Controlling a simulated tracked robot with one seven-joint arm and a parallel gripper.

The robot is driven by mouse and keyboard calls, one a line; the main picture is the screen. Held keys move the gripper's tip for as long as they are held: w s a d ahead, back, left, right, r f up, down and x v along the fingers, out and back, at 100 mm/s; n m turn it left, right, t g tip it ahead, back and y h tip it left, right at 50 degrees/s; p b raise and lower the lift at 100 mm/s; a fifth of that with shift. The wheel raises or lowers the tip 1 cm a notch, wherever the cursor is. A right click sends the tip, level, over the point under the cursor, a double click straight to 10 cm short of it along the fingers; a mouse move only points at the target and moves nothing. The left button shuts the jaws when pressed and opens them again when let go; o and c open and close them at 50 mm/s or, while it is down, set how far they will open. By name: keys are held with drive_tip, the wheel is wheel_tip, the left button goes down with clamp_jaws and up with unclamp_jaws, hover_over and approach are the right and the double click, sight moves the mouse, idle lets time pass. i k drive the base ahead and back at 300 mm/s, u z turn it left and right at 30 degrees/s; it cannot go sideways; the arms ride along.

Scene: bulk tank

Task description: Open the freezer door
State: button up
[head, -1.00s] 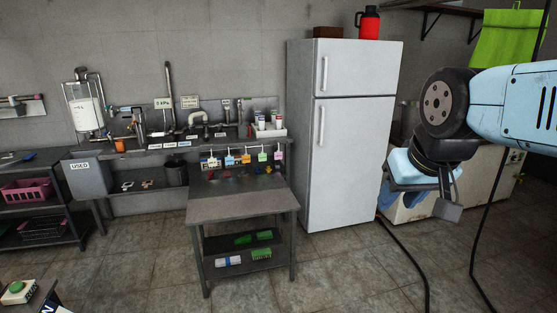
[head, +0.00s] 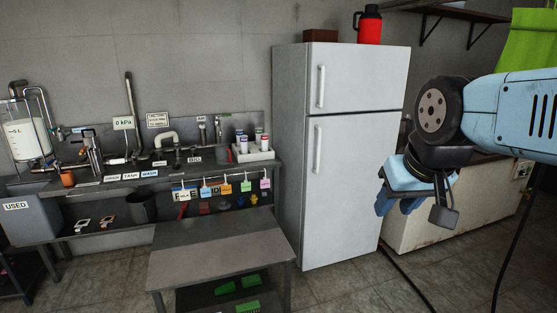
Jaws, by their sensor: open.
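A white two-door fridge-freezer (head: 350,180) stands against the back wall, right of the middle. Its small upper door, the freezer door (head: 365,78), is shut and has a vertical handle (head: 321,86) near its left edge. The larger lower door (head: 355,185) is also shut, with its own vertical handle (head: 317,148) on the left. My gripper (head: 410,208) is open and empty, to the right of the fridge in the picture and lower than the freezer door. It points down and touches neither handle.
A red flask (head: 369,28) and a brown box (head: 321,35) stand on top of the fridge. A low grey table (head: 215,250) stands in front and left of it. A workbench (head: 110,182) with pipes lines the wall. A white chest (head: 455,210) is at right.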

sight(342, 78)
drive_tip(key=z, duration=0.05)
drive_tip(key=i, duration=1.3)
drive_tip(key=z, duration=0.05)
